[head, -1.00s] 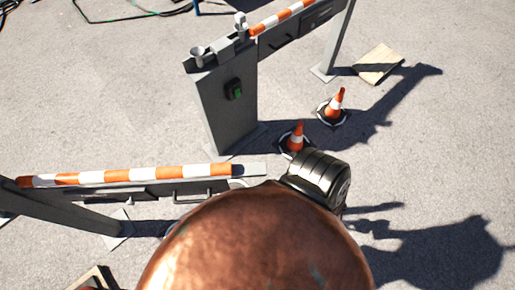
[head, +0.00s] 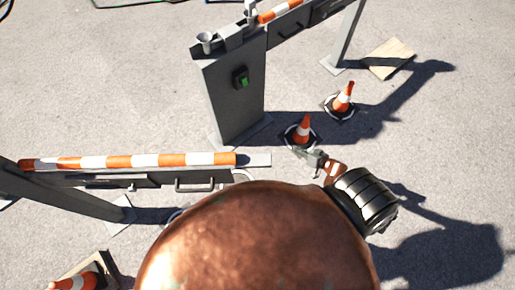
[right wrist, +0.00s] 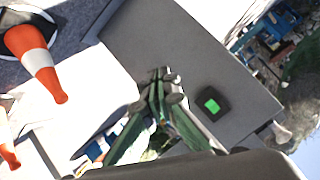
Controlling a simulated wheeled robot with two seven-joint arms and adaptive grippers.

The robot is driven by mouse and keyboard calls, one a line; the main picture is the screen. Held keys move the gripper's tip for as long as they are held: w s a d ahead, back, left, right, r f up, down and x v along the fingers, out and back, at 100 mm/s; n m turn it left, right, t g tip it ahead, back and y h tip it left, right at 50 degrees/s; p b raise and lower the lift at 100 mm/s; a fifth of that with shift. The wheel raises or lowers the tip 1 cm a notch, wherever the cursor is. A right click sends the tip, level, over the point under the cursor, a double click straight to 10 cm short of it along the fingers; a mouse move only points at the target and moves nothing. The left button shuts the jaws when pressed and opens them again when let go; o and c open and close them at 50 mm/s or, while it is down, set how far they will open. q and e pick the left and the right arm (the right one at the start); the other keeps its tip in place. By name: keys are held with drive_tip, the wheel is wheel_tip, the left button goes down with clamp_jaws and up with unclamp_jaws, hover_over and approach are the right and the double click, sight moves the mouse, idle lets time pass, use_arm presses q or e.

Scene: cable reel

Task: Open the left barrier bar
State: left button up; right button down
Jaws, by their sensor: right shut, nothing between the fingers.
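The left barrier bar (head: 130,161), striped orange and white, lies level across the left of the head view. A grey beam with a handle (head: 195,186) runs along its near side. Its right end reaches near the foot of a grey post (head: 233,110) with a green-lit box (head: 241,78). My right gripper (head: 303,153) is shut and empty, near an orange cone and well right of the handle. In the right wrist view its fingers (right wrist: 163,72) show in front of the post (right wrist: 150,35) and its green-lit box (right wrist: 212,104). My left gripper is not in view.
Two traffic cones (head: 305,131) (head: 342,98) stand right of the post. A second striped bar (head: 282,10) is at the top. A wooden board (head: 389,58) lies at the upper right. Another cone (head: 75,283) is at the lower left. My own body hides the bottom middle.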

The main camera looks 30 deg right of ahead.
drive_tip(key=w+a+r+y, duration=0.2)
drive_tip(key=r+y, duration=0.1)
drive_tip(key=r, duration=0.4)
drive_tip(key=w+a+r+y+b, duration=0.1)
drive_tip(key=w+a+r+y, duration=0.15)
drive_tip(key=r, duration=0.45)
drive_tip(key=w+a+r+y, duration=0.2)
drive_tip(key=r+y, duration=0.1)
drive_tip(key=r, duration=0.3)
drive_tip(key=s+a+r+n+g+y+b, duration=0.1)
drive_tip(key=s+a+r+g+y, duration=0.2)
drive_tip(key=r, duration=0.3)
drive_tip(key=s+a+r+g+y, duration=0.3)
drive_tip(key=a+r, duration=0.1)
drive_tip(key=r, duration=0.2)
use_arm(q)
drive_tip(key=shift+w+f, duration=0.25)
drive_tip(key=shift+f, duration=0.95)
use_arm(e)
drive_tip(key=a, duration=1.1)
drive_tip(key=shift+s+a, duration=0.25)
drive_tip(key=shift+s, duration=0.05)
drive_tip(key=shift+r+y, duration=0.1)
drive_tip(key=shift+y, duration=0.15)
